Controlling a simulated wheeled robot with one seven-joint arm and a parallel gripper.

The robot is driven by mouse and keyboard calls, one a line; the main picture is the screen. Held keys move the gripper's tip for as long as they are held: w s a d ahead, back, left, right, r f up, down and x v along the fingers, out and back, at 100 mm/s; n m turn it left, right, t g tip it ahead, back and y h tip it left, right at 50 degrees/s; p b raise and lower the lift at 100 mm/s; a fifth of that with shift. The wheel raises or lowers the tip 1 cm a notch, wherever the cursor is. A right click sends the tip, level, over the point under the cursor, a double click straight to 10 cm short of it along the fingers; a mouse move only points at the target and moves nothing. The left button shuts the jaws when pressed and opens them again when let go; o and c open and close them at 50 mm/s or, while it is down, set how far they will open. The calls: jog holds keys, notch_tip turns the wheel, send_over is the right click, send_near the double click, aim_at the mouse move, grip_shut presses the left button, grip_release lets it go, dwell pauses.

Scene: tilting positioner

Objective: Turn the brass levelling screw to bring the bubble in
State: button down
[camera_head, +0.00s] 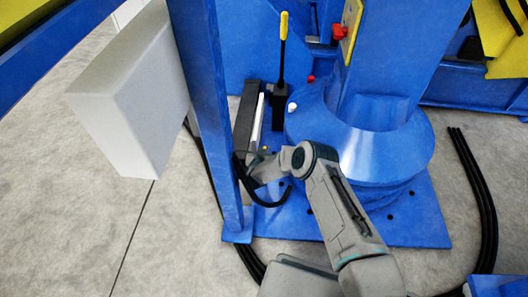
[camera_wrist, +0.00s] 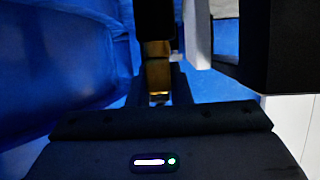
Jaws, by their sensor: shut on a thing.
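The brass levelling screw (camera_wrist: 157,75) is upright in the middle of the wrist view, below a dark post-like part. My gripper (camera_wrist: 160,98) is shut on it, though the fingertips are dark and partly hidden. In the head view my gripper (camera_head: 259,161) is at the foot of a dark narrow block with a white strip (camera_head: 257,120), left of the blue round base. A tiny brass-coloured spot (camera_head: 265,148) shows there. I cannot make out the bubble in either view.
A blue post (camera_head: 215,120) stands close left of my gripper, with a pale grey box (camera_head: 130,95) beyond it. A yellow-tipped black lever (camera_head: 282,50) rises behind. The blue round base (camera_head: 405,150) is close on the right. Black cables (camera_head: 475,195) lie on the floor.

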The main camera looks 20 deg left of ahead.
jog(key=c, duration=1.3)
grip_release()
jog(key=shift+d+n+y, duration=0.1)
jog(key=shift+n+y, duration=0.2)
jog(key=shift+y, duration=0.1)
